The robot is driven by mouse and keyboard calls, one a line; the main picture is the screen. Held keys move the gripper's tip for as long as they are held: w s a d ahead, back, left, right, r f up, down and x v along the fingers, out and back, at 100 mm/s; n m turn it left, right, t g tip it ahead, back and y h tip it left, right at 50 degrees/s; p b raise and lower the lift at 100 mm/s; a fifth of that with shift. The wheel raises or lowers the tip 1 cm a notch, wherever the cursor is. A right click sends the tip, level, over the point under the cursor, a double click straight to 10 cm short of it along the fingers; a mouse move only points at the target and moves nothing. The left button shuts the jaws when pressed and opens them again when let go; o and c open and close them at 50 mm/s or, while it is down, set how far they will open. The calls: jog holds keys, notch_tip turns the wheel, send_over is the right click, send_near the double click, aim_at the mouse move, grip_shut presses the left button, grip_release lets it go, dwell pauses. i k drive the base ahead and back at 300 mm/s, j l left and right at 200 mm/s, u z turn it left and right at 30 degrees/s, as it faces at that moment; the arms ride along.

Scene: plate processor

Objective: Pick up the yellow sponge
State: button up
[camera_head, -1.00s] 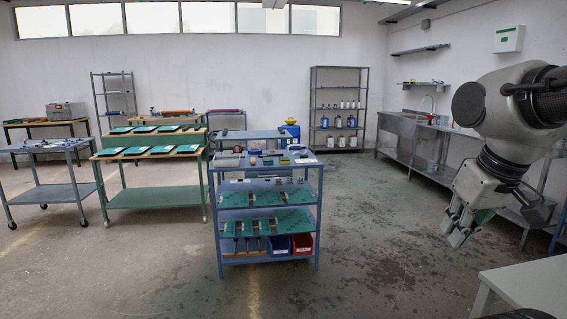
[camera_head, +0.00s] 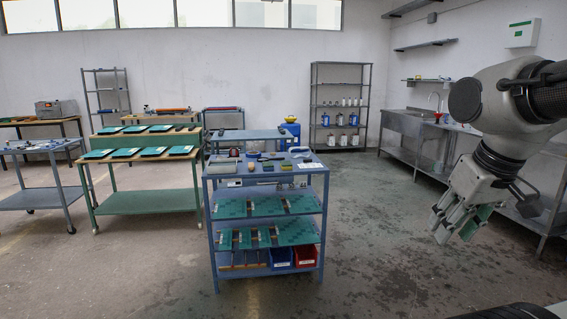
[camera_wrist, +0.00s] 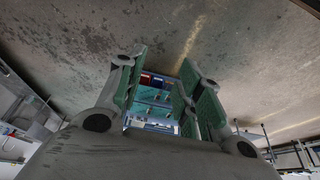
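A blue cart (camera_head: 213,240) stands in the middle of the head view with several small items on its top. One small yellow-green block (camera_head: 286,167) near the middle of the top may be the yellow sponge; it is too small to tell for sure. My gripper (camera_head: 457,222) hangs at the right of the head view, well away from the cart, with fingers pointing down. In the wrist view my gripper (camera_wrist: 163,82) shows green-padded fingers spread apart with nothing between them. The cart's shelves and bins show beyond them, upside down.
A green rack with tablets (camera_head: 150,200) and another blue table (camera_head: 50,197) stand left of the cart. A steel sink counter (camera_head: 410,135) runs along the right wall. The floor between me and the cart is clear.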

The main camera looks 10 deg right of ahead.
aim_at(285, 165)
jog(key=i+l, duration=0.1)
jog(key=i, duration=3.1)
